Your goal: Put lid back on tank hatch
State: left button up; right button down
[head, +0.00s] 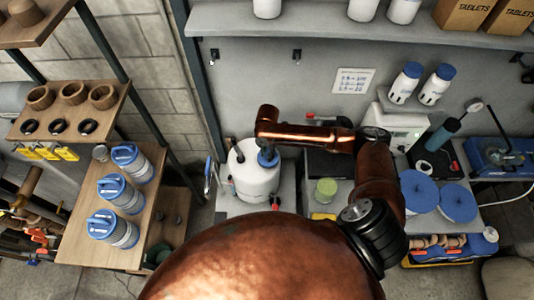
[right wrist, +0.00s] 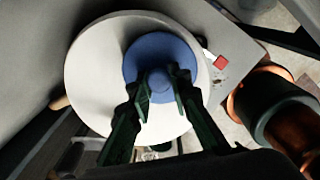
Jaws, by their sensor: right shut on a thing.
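The white tank (head: 255,182) stands on the bench left of centre in the head view. Its round pale top (right wrist: 95,75) fills much of the right wrist view. The blue lid (head: 268,158) is a round disc with a small knob, and it shows in the right wrist view (right wrist: 160,50) over the tank's top. My right gripper (right wrist: 160,92) is shut on the lid's knob, one dark finger on each side. The hatch opening is hidden; I cannot tell whether the lid touches the tank. My left gripper is not in view.
Blue-lidded canisters (head: 113,193) stand on a wooden shelf at left. Large blue discs (head: 458,203) lie further right. A grey wall shelf (head: 330,30) with bottles and boxes runs above.

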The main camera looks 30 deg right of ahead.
dwell(0.4)
dwell(0.3)
jog(key=shift+f+p, duration=0.1)
jog(key=shift+p, duration=1.5)
dwell(1.6)
dwell(0.4)
jog(key=c, duration=1.7)
grip_release()
jog(key=shift+o, duration=0.4)
jog(key=o, duration=0.4)
